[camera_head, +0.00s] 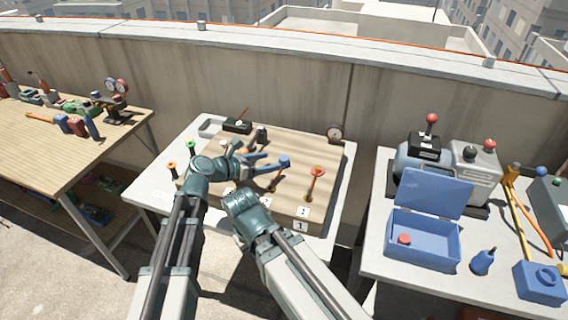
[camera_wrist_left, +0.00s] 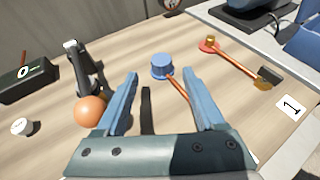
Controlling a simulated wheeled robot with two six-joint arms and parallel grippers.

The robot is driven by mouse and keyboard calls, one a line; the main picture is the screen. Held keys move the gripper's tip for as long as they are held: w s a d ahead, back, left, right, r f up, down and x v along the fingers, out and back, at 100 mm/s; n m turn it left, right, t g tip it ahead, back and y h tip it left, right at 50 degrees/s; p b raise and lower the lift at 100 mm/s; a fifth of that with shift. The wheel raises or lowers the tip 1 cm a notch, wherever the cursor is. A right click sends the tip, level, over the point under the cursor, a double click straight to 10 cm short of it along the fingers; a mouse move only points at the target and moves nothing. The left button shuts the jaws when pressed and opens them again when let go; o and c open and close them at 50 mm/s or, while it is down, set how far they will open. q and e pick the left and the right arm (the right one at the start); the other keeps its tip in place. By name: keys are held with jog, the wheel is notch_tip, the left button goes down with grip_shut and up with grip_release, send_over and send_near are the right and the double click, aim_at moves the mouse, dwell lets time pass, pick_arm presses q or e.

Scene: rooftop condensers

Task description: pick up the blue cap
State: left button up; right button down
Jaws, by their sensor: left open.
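The blue cap (camera_head: 284,161) sits at the top end of a thin copper pipe that rises from the wooden board (camera_head: 318,150) on the middle table. In the left wrist view the cap (camera_wrist_left: 161,66) appears just beyond and between my fingertips. My left gripper (camera_head: 270,162) is open and empty, its two blue fingers on either side of the line to the cap. The same gripper (camera_wrist_left: 159,77) shows clearly apart from the cap in the left wrist view. My right gripper is not visible.
A red-topped copper pipe (camera_head: 317,171) stands to the cap's right. An orange ball (camera_wrist_left: 90,111) and a black clamp-like part (camera_wrist_left: 88,70) are left of my fingers. A blue open box (camera_head: 425,235) stands on the right table. Another wooden table (camera_head: 50,150) is at left.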

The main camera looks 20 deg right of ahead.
aim_at(281, 159)
pick_arm(q)
jog(key=shift+w+d, duration=0.1)
jog(key=shift+d, duration=0.1)
jog(key=b+x, duration=0.2)
jog(key=x, duration=0.3)
jog(key=shift+d, duration=0.1)
jog(key=shift+c, duration=0.3)
grip_shut()
